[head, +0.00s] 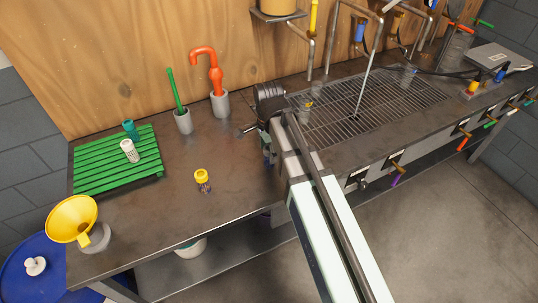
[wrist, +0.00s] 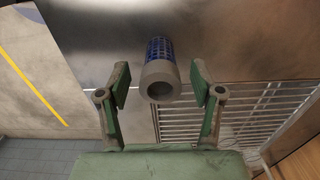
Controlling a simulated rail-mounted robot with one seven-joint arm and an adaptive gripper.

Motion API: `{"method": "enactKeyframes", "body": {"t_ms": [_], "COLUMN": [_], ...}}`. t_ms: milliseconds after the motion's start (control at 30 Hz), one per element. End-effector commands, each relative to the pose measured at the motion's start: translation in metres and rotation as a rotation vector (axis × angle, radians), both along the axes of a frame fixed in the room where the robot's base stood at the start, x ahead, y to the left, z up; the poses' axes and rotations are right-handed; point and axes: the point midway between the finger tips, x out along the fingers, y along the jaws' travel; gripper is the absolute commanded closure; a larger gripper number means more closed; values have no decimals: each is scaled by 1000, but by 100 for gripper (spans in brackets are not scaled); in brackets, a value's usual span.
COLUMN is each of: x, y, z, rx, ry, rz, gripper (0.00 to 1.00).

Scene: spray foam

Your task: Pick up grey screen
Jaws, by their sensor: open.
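A cylindrical screen (wrist: 161,70) with a grey round end and a blue mesh body shows in the wrist view. Its open grey end faces the camera. My gripper (wrist: 160,76) is open, with one green finger on each side of the screen and visible gaps between them. The fingers do not touch it in this picture. In the head view my arm covers this spot, and I cannot make out the screen there.
A metal grating (head: 375,100) lies right of my wrist. A green slatted rack (head: 90,160) holds a white perforated cylinder (head: 130,151) and a teal one (head: 130,128). A yellow-topped piece (head: 202,177) stands on the bare counter (head: 150,215). A yellow funnel (head: 70,215) is front left.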

Motion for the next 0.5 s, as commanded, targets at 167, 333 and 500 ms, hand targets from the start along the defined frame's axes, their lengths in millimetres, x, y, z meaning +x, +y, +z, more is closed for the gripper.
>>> {"method": "enactKeyframes", "body": {"t_ms": [167, 333, 500], "x": [0, 0, 1], "y": [-2, -1, -1], "z": [-19, -32, -36], "rx": [-1, 0, 0], "ry": [2, 0, 0], "rz": [0, 0, 0], "gripper": [34, 34, 34]}}
